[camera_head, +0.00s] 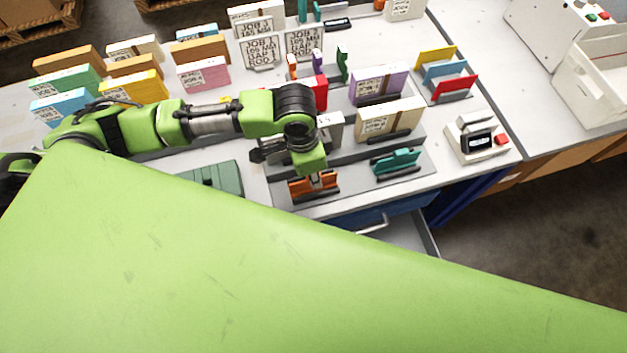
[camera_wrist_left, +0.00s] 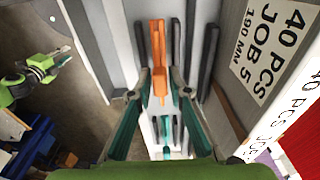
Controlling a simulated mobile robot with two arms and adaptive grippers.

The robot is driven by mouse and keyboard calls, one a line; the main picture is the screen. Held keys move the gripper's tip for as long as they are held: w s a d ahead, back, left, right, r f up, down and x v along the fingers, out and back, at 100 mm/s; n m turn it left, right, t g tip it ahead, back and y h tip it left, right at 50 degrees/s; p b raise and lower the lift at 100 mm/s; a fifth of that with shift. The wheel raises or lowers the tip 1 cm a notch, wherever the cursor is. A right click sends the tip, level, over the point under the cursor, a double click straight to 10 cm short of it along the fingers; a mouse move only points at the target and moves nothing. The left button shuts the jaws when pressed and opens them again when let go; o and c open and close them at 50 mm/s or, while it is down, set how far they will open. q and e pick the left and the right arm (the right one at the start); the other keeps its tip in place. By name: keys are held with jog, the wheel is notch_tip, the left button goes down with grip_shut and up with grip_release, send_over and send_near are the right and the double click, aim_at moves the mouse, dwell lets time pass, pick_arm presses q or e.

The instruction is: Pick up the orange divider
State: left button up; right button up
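The orange divider (camera_head: 299,188) stands in a dark slotted holder on a grey base near the table's front edge. My left gripper (camera_head: 318,180) is directly above it and partly hides it in the head view. In the left wrist view the orange divider (camera_wrist_left: 159,62) stands between two dark rails, and my left gripper's fingers (camera_wrist_left: 157,88) are spread, one on each side of its near end. I cannot tell whether they touch it. My right gripper (camera_wrist_left: 55,62) shows at the left of the wrist view, away from the divider; its finger state is unclear.
A teal divider (camera_head: 396,162) stands to the right in a similar holder. A cream box (camera_head: 389,120) and purple box (camera_head: 378,86) stand behind it. A printed box (camera_wrist_left: 265,45) is close beside my left gripper. An open drawer (camera_head: 405,232) juts out below the table's front edge.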

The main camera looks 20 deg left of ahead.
pick_arm(q)
grip_shut()
jog(key=shift+r, duration=0.45)
notch_tip(320, 180, up, 2)
jog(key=shift+r+b, duration=0.2)
jog(key=shift+b, duration=0.4)
jog(key=s+r+p, duration=0.8)
jog(key=s+r, duration=0.2)
jog(key=s, duration=0.4)
jog(key=shift+a, duration=0.2)
